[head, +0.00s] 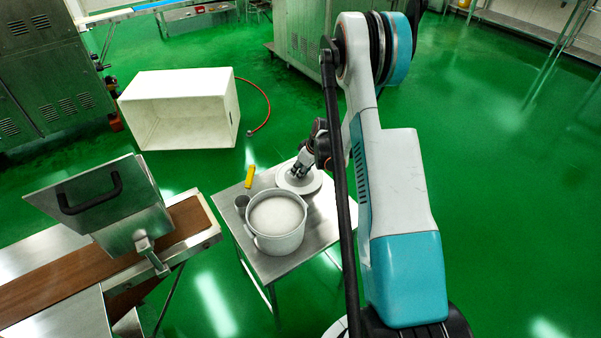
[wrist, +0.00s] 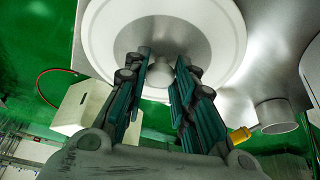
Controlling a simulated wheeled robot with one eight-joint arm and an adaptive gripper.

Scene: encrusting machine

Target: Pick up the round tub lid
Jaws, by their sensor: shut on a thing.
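The round tub lid (head: 288,183) is a pale disc with a small central knob, at the back right of the small steel table. It fills the upper middle of the wrist view (wrist: 108,35). My gripper (head: 299,172) is over the lid's middle, its fingers (wrist: 160,76) on either side of the knob and shut on it. The fingers partly hide the knob. I cannot tell whether the lid rests on the table or is slightly raised. The white round tub (head: 277,242) stands open in front of the lid, filled with pale material.
The steel table (head: 309,247) also holds a grey cup (head: 242,203) and a yellow object (head: 250,176) left of the lid. A conveyor machine (head: 120,225) stands at left. A white crate (head: 180,130) lies on the green floor behind, beside a red hose (head: 268,105).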

